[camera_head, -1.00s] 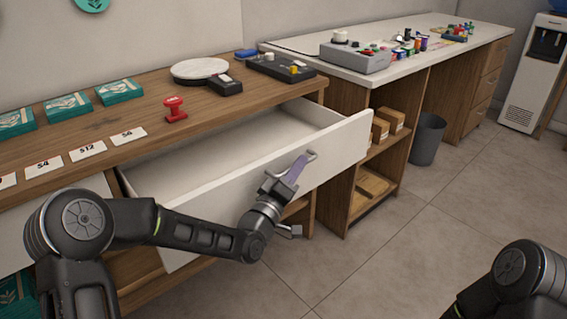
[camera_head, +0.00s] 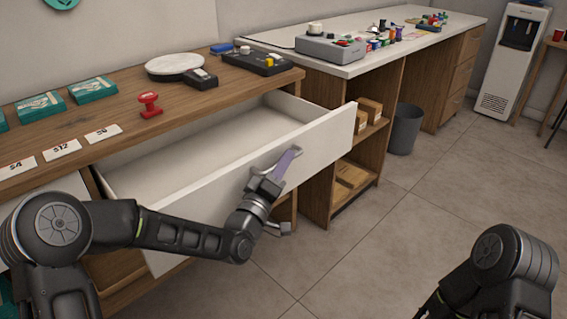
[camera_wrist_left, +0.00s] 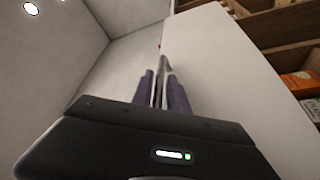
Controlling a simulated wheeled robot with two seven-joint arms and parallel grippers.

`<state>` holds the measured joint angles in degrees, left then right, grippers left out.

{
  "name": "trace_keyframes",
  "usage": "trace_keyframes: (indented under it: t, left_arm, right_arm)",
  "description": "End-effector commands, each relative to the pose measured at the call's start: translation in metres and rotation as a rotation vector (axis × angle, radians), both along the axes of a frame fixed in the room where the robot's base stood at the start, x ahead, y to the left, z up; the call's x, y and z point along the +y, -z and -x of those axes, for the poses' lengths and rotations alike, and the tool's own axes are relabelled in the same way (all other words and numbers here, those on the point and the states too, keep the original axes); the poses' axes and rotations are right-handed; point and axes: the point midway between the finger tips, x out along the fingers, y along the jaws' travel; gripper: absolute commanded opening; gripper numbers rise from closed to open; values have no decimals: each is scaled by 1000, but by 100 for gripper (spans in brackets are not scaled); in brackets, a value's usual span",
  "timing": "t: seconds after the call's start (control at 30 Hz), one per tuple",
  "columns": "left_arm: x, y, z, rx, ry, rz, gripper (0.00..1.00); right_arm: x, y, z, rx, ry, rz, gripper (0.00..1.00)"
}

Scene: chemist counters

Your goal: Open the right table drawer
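The right table drawer (camera_head: 325,148) is pulled well out of the wooden counter. Its white inside looks empty where I can see it. My left gripper (camera_head: 286,161) is at the drawer's front, with its purple fingers on the metal handle (camera_head: 299,149). In the left wrist view the two fingers (camera_wrist_left: 162,92) are close together on either side of the handle (camera_wrist_left: 164,68), beside the white drawer front (camera_wrist_left: 235,65). My right arm shows at the lower right, but its gripper is out of view.
The wooden counter (camera_head: 120,120) carries a red stamp (camera_head: 150,104), number cards, teal boxes and a round white plate (camera_head: 174,65). A shelf unit with small boxes (camera_head: 368,110) stands right of the drawer. A grey bin (camera_head: 405,130) is beyond it. The floor (camera_head: 390,235) ahead is clear.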

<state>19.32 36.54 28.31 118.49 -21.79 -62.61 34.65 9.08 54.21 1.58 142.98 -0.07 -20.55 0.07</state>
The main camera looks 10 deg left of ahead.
Motion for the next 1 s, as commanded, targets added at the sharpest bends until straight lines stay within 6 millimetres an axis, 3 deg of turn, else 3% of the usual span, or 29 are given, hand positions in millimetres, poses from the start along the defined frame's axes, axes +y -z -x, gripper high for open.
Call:
trace_keyframes:
  t: [0.23, 0.6, 1.0]
  left_arm:
    - [6, 3, 14, 1, -2, -1, 20]
    - [24, 15, 66, 2, 0, -2, 20]
    - [26, 16, 72, 0, 0, 0, 20]
  right_arm:
    - [0, -1, 0, 0, 0, 0, 36]
    - [0, -3, 0, 0, 0, 0, 36]
    - [0, -3, 0, 0, 0, 0, 36]
